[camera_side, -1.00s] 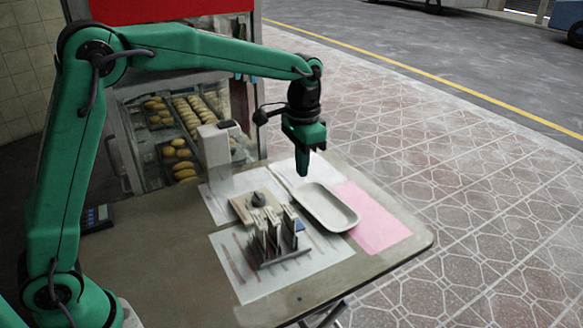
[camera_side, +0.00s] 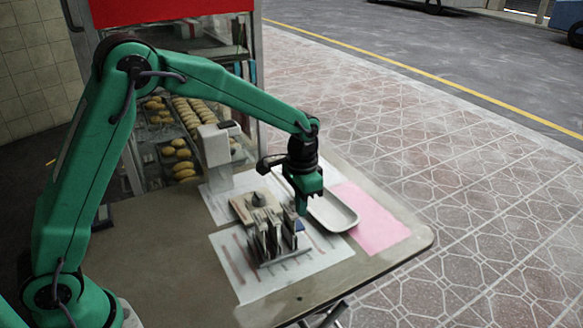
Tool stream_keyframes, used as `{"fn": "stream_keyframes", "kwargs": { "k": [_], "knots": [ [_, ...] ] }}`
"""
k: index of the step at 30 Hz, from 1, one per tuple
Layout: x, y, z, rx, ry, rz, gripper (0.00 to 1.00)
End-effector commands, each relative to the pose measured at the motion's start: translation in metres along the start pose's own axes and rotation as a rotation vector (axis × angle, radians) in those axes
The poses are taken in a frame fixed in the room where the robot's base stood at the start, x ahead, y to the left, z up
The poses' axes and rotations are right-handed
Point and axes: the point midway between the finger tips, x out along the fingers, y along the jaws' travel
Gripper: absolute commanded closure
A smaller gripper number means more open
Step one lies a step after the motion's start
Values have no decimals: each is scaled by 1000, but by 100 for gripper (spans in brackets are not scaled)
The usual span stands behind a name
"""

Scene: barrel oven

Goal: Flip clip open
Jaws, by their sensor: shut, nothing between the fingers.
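My gripper (camera_side: 302,210) is shut and points down. It is at the right end of a dark rack (camera_side: 278,250) that holds several upright grey plates or clips (camera_side: 266,235). A small blue piece (camera_side: 300,226) shows at the rack's right side, just below my fingertips. I cannot tell whether the fingertips touch it. Which part is the clip is too small to tell. My gripper hides part of the white tray behind it.
A white oval tray (camera_side: 345,217) lies behind and right, beside a pink sheet (camera_side: 372,222). A beige block with a dark knob (camera_side: 258,199) and a white upright device (camera_side: 214,150) stand left. A glass cabinet of buns (camera_side: 180,152) is behind. The table's front left is clear.

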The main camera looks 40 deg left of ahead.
Motion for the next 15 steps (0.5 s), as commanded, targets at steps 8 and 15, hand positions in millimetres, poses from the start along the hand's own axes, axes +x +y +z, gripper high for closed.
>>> {"fn": "stream_keyframes", "kwargs": {
  "k": [8, 15],
  "knots": [
    [24, 0, 0, 0, -1, 0, 100],
    [27, 0, 0, 0, 1, 0, 100]
  ]
}}
